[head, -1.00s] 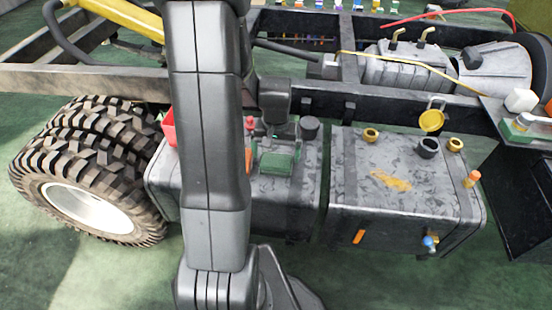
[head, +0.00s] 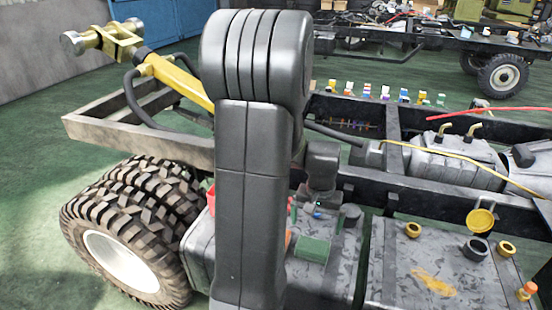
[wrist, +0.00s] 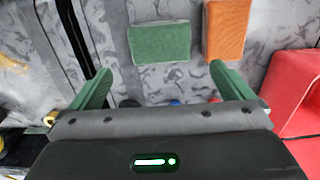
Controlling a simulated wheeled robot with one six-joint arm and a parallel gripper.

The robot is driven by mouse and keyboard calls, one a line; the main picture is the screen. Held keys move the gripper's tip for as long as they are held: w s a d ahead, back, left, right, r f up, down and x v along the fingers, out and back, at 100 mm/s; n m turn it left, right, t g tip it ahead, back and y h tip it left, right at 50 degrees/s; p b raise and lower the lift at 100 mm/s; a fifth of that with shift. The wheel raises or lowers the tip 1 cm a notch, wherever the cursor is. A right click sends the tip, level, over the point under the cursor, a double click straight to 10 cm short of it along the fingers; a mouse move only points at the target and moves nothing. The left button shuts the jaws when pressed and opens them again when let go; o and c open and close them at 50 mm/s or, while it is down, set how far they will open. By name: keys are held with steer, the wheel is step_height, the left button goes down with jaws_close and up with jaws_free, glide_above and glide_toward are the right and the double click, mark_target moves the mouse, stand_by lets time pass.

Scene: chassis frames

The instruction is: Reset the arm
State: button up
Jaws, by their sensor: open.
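My gripper (wrist: 160,69) is open in the wrist view, with its two green fingers spread wide and nothing held between them. It is above the grey mottled tank top (wrist: 185,80). A green block (wrist: 159,44) lies flat on the tank ahead of the fingers, and an orange block (wrist: 228,28) lies to its right. In the head view my arm stands upright in front of the chassis and hides part of the tank. The green block also shows there (head: 313,249), just right of my arm.
A red container (wrist: 297,95) is right of my gripper in the wrist view. In the head view, double tyres (head: 125,240) stand left of my arm. Chassis rails (head: 375,190) run behind the tanks. Caps (head: 475,248) stand on the right tank. Green floor (head: 45,150) is open at left.

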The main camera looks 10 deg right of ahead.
mark_target(313, 247)
step_height(313, 247, down, 11)
steer(key=shift+f+b, duration=0.2)
steer(key=shift+b, duration=0.95)
steer(key=shift+r+p, duration=0.5)
steer(key=shift+r, duration=1.4)
steer(key=shift+f, duration=0.15)
